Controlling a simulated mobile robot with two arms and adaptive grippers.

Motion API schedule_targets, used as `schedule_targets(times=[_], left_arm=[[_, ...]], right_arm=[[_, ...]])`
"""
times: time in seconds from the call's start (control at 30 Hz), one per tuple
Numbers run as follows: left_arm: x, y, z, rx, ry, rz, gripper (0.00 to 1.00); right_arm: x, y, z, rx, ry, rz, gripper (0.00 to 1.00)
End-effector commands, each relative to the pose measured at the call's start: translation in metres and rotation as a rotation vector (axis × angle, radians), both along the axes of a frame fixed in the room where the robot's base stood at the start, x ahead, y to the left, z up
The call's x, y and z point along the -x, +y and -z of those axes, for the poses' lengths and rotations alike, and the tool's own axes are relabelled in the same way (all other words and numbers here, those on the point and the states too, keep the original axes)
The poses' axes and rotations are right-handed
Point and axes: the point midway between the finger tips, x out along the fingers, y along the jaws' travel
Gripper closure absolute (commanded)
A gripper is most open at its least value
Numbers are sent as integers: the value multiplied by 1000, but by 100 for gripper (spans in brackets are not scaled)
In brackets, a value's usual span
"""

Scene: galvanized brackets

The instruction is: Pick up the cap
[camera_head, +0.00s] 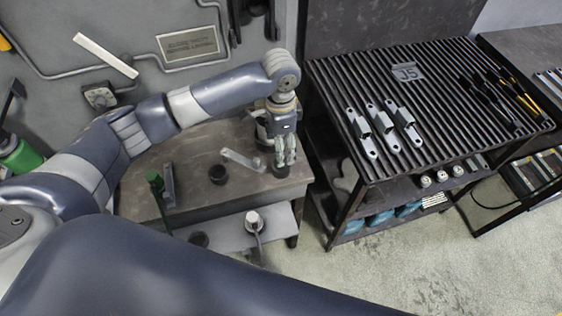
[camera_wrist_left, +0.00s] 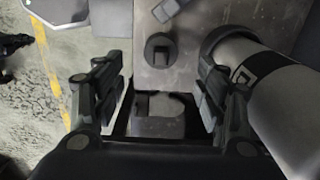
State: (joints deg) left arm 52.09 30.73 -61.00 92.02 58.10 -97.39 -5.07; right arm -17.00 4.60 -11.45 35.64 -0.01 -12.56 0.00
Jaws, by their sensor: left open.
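A small dark round piece with a raised block on top, which looks like the cap (camera_wrist_left: 160,48), lies on the grey bench top in the left wrist view. It is ahead of my left gripper (camera_wrist_left: 158,100), centred between the two spread fingers and apart from them. In the head view my left gripper (camera_head: 286,160) points down over the right front corner of the bench (camera_head: 200,142). A dark shape, probably the cap (camera_head: 280,170), shows just under its fingertips, partly hidden. My left gripper is open and appears empty. My right gripper is not in view.
A ribbed cart (camera_head: 450,120) with several galvanized brackets (camera_head: 384,128) is on the right. A lower shelf (camera_head: 225,230) sits under the bench.

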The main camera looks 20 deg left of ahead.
Motion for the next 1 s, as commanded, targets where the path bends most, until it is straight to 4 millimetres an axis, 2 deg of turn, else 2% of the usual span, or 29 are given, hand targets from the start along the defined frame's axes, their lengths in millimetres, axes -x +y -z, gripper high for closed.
schedule_targets(times=[0.2,0.43,0.7,1.0], left_arm=[[1,0,35,0,2,-1,34],[1,2,52,0,2,0,34],[2,6,89,1,2,1,34],[1,6,97,2,-1,1,34]], right_arm=[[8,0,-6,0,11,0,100],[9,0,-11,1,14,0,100],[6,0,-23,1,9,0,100],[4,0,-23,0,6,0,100]])
